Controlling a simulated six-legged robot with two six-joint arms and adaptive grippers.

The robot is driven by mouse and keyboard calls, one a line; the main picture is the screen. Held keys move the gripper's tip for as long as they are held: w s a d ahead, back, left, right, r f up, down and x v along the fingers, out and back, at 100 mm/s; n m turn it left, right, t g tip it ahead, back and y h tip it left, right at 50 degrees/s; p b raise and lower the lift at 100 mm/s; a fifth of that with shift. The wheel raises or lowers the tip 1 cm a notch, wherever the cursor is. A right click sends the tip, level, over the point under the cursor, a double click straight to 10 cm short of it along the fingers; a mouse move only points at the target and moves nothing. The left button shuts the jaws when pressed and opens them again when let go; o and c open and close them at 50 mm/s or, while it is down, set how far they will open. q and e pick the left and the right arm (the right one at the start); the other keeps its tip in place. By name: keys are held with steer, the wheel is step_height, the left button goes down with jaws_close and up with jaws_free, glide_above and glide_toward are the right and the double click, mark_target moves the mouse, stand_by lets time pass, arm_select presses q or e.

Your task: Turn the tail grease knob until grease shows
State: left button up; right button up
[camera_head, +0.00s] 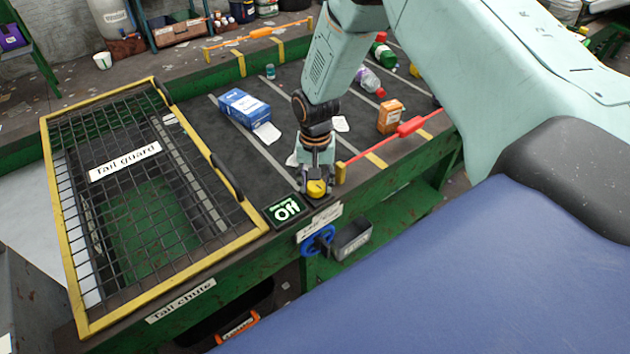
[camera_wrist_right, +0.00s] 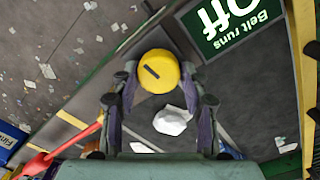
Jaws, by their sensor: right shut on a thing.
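My right gripper (camera_head: 317,180) reaches down to the belt frame's near edge and is shut on a yellow knob (camera_head: 317,189). In the right wrist view, the two fingers (camera_wrist_right: 160,85) sit on either side of the yellow knob (camera_wrist_right: 158,70), whose dark slot mark is slanted. A sign (camera_head: 286,209) next to it reads "Belt runs Off". A blue round knob (camera_head: 317,241) is on the frame's side below, under a white label (camera_head: 320,222) too small to read. No grease can be made out. My left gripper is not in view.
The "Tail guard" mesh cover (camera_head: 125,160) lies left of the gripper. A grey box (camera_head: 352,240) sits beside the blue knob. A red bar (camera_head: 408,127) runs along the belt edge. A blue carton (camera_head: 243,107), orange box (camera_head: 390,117) and bottles lie on the belt (camera_head: 290,85).

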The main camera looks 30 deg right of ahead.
steer(key=shift+s+r, duration=0.15)
steer(key=c, duration=0.4)
steer(key=m, duration=0.4)
steer(key=shift+m, duration=0.4)
steer(key=shift+c, duration=0.2)
steer(key=shift+m, duration=2.5)
steer(key=o, duration=1.2)
steer(key=shift+a, duration=0.1)
steer(key=shift+c, duration=0.2)
